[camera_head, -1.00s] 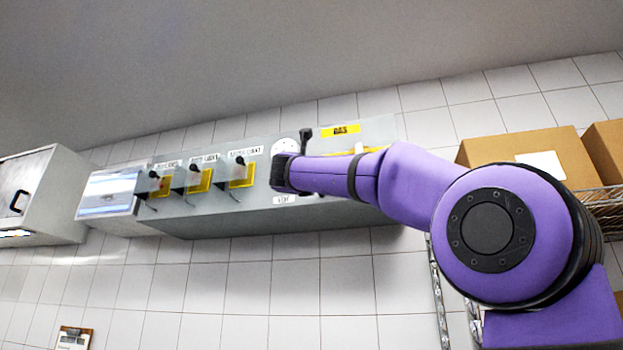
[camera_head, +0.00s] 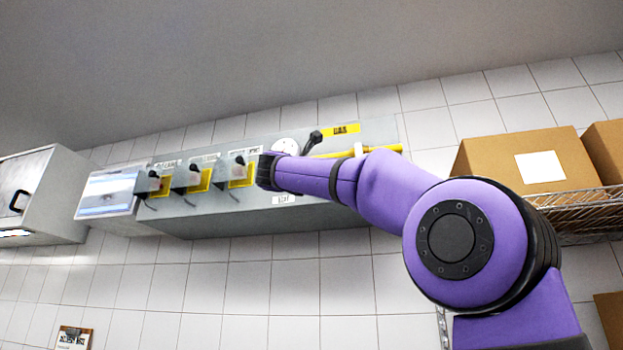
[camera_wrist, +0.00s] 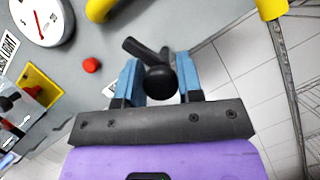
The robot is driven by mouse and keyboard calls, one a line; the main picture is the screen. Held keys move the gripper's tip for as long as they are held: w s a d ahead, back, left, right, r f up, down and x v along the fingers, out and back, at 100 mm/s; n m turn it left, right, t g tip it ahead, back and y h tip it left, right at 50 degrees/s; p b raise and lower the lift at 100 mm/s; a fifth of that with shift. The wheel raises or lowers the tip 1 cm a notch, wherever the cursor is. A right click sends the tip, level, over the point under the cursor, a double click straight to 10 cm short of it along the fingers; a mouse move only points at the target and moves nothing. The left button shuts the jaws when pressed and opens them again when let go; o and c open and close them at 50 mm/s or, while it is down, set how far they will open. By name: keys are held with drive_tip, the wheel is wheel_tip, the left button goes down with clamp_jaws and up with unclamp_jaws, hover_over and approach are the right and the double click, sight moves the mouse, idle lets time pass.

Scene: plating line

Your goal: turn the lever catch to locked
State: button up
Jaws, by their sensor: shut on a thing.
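The lever catch (camera_wrist: 130,46), a dark lever with a round black knob, is on the grey panel (camera_wrist: 112,38) in the wrist view. My gripper (camera_wrist: 158,62) has its two blue fingers on either side of the knob and is shut on it. The lever's arm slants up and left from the knob. In the head view my gripper's fingers and this lever are hidden behind my wrist, at the panel's lower middle. I cannot read a locked mark in either view.
A white gauge (camera_wrist: 40,18) and a red button (camera_wrist: 92,65) are left of the lever. Switches on yellow plates (camera_head: 242,175) line the panel's left. A black handle (camera_head: 315,138) stands by the yellow pipe (camera_head: 390,149). Cardboard boxes (camera_head: 490,160) sit on a wire shelf at right.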

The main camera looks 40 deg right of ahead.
drive_tip(key=m+g, duration=0.2)
drive_tip(key=m, duration=0.2)
drive_tip(key=m+g, duration=0.1)
drive_tip(key=m, duration=0.3)
drive_tip(key=shift+f+g, duration=0.1)
drive_tip(key=shift+g, duration=0.3)
drive_tip(key=m+y, duration=0.1)
drive_tip(key=m, duration=0.2)
drive_tip(key=m+g+y, duration=0.1)
drive_tip(key=m, duration=0.2)
drive_tip(key=shift+f+g, duration=0.1)
drive_tip(key=shift+g, duration=0.2)
drive_tip(key=shift+m, duration=0.3)
drive_tip(key=o, duration=0.9)
drive_tip(key=v, duration=1)
drive_tip(key=shift+s+a, duration=0.25)
drive_tip(key=shift+a, duration=0.05)
